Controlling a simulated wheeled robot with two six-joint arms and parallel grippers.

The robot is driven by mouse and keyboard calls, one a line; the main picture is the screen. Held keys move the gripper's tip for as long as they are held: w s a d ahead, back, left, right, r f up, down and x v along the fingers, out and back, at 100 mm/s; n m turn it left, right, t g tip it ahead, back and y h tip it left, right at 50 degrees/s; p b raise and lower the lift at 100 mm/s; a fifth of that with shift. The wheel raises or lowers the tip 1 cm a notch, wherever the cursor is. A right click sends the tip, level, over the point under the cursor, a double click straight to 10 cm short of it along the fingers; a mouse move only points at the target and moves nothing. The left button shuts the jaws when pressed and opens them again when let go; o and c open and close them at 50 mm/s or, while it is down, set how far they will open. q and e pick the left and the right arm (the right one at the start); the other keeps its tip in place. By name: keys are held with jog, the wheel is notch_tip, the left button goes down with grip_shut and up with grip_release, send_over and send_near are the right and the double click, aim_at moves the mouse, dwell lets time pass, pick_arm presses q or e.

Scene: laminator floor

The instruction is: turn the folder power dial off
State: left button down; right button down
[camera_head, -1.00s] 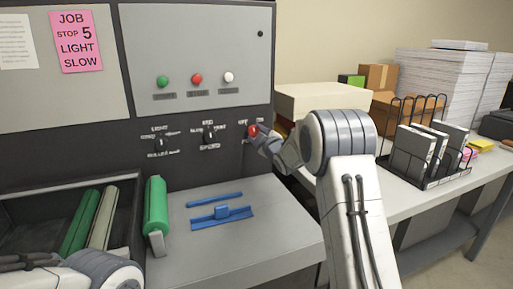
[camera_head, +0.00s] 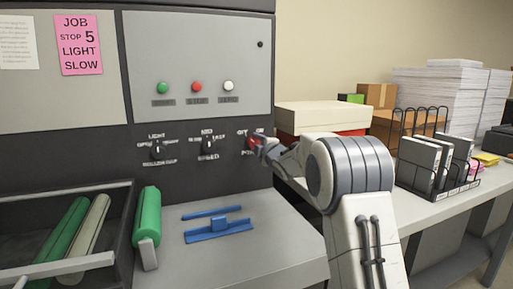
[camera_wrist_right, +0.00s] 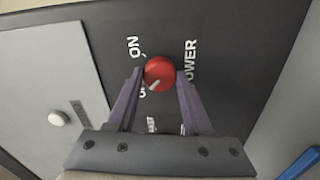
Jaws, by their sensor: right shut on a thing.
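The red power dial (camera_head: 251,143) is on the dark front panel, at the right end of the row of controls. In the right wrist view the dial (camera_wrist_right: 159,72) sits between the two fingers of my right gripper (camera_wrist_right: 160,80), which is shut on it. Its pale pointer mark points to the lower left in that view, toward a partly hidden label. The "ON" label is at its upper left and "POWER" at its right. In the head view my right gripper (camera_head: 260,146) covers part of the dial. My left gripper is out of view.
Two black dials, light (camera_head: 157,150) and speed (camera_head: 208,147), sit left of the red one. Green, red and white buttons are above. A grey shelf with a blue guide (camera_head: 219,230) lies below. A side table with binders (camera_head: 417,162) stands right.

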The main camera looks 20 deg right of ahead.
jog(key=shift+c, duration=1.5)
grip_release()
jog(key=shift+a, duration=0.1)
jog(key=shift+s, duration=0.45)
jog(key=s+b, duration=0.1)
jog(key=s, duration=0.8)
jog(key=shift+s+d+r+b, duration=0.15)
jog(key=shift+s+d+b, duration=0.05)
jog(key=shift+s+b, duration=0.1)
